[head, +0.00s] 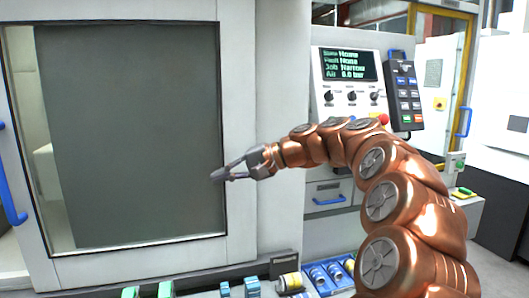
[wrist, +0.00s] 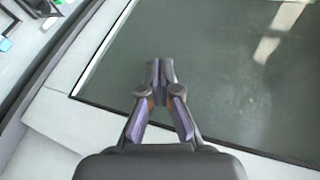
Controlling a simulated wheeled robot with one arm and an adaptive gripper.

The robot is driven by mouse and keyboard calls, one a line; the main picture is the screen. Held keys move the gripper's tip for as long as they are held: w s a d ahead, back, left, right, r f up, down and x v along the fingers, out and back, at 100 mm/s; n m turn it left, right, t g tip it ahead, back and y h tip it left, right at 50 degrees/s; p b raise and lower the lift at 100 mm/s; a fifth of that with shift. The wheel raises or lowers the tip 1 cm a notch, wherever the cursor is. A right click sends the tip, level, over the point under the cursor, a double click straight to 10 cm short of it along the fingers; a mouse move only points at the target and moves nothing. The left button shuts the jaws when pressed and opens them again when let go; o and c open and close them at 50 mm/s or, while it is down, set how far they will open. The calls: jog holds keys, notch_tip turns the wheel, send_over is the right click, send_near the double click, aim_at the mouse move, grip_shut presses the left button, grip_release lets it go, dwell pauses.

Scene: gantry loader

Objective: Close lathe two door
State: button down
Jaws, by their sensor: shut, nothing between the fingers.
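A large machine door (head: 238,120) with a dark grey window (head: 130,130) fills the left of the head view. A blue handle (head: 12,190) stands at its left side. A lighter strip shows at the window's left edge; whether the door is fully shut I cannot tell. No label tells which lathe this is. My gripper (head: 216,174) is shut and empty, in front of the window's right edge, well to the right of the handle. In the wrist view my gripper (wrist: 160,72) shows over the window (wrist: 225,70) and its pale frame (wrist: 60,118). Contact with the door cannot be told.
A control panel (head: 347,85) with a screen and knobs stands right of the door, with a keypad (head: 404,95) beside it. A blue tray (head: 330,277) and small parts lie along the bottom. A yellow-framed doorway (head: 466,70) is at the back right.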

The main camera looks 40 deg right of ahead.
jog(key=s+d+r+m+t+h+b, duration=0.15)
jog(key=d+t, duration=0.25)
jog(key=d, duration=0.9)
jog(key=s+d+r+m+t+h+b, duration=0.1)
jog(key=d+r+m+t+b, duration=0.15)
jog(key=d, duration=1.05)
jog(key=shift+t, duration=0.35)
jog(key=p+x, duration=0.1)
jog(key=x, duration=0.8)
jog(key=shift+w+a+p, duration=0.2)
jog(key=shift+a+p, duration=0.1)
jog(key=shift+a, duration=0.05)
jog(key=shift+w+a, duration=0.35)
jog(key=shift+a, duration=0.55)
jog(key=shift+w+a, duration=0.3)
jog(key=shift+a, duration=0.65)
jog(key=shift+a, duration=0.1)
